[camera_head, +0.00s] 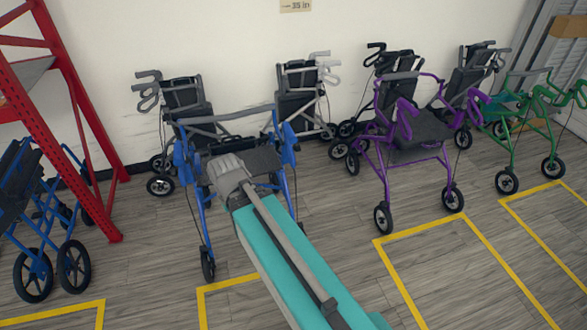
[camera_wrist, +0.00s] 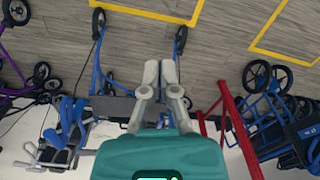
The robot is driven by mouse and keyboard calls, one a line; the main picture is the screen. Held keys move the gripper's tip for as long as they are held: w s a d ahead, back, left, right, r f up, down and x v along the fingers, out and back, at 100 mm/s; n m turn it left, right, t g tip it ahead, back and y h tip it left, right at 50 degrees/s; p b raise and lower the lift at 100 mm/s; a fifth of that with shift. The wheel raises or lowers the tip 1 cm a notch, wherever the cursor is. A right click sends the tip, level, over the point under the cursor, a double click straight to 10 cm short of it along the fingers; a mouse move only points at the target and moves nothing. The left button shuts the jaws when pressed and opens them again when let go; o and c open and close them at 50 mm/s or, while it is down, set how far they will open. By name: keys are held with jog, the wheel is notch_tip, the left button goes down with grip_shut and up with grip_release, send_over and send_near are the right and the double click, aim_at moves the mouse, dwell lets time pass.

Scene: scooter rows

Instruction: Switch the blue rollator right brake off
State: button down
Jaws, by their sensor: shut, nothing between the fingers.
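The blue rollator (camera_head: 282,150) stands in the middle left of the head view, with blue handles on both sides and a dark seat. In the wrist view, which looks upside down, its wheel (camera_wrist: 98,22) is at the top and one blue handle (camera_wrist: 67,108) is at left. My gripper (camera_wrist: 160,66) is shut and empty, in front of the rollator's seat and frame. In the head view my arm covers part of the rollator's front, and the fingers cannot be made out. The other handle is hidden in the wrist view. The brake's state cannot be told.
A purple rollator (camera_head: 445,158) and a green one (camera_head: 511,148) stand at right. Dark rollators (camera_head: 183,94) line the wall behind. A red rack (camera_head: 75,130) and a blue wheelchair (camera_head: 40,235) are at left. Yellow-marked floor in front is clear.

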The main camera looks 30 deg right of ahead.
jog(key=shift+w+f, duration=0.1)
jog(key=w+d+f+n+t+h+b, duration=0.1)
jog(key=w+d+f+n+h+b, duration=0.2)
jog(key=w+d+f+b, duration=0.4)
jog(key=w+d+f+n+t+h+b, duration=0.2)
jog(key=w+d+f+n+h+b, duration=0.2)
jog(key=w+d+f+b, duration=0.4)
jog(key=w+d+f+n+t+h+b, duration=0.1)
jog(key=w+d+f+n+h+b, duration=0.3)
jog(key=w+d+f+b, duration=0.4)
jog(key=shift+w+d+b, duration=2.4)
jog(key=shift+w+b, duration=2.15)
jog(key=shift+b, duration=0.05)
jog(key=shift+f, duration=0.1)
jog(key=d+f+b, duration=0.2)
jog(key=d, duration=0.7)
jog(key=shift+f+b, duration=0.3)
jog(key=shift+w, duration=0.1)
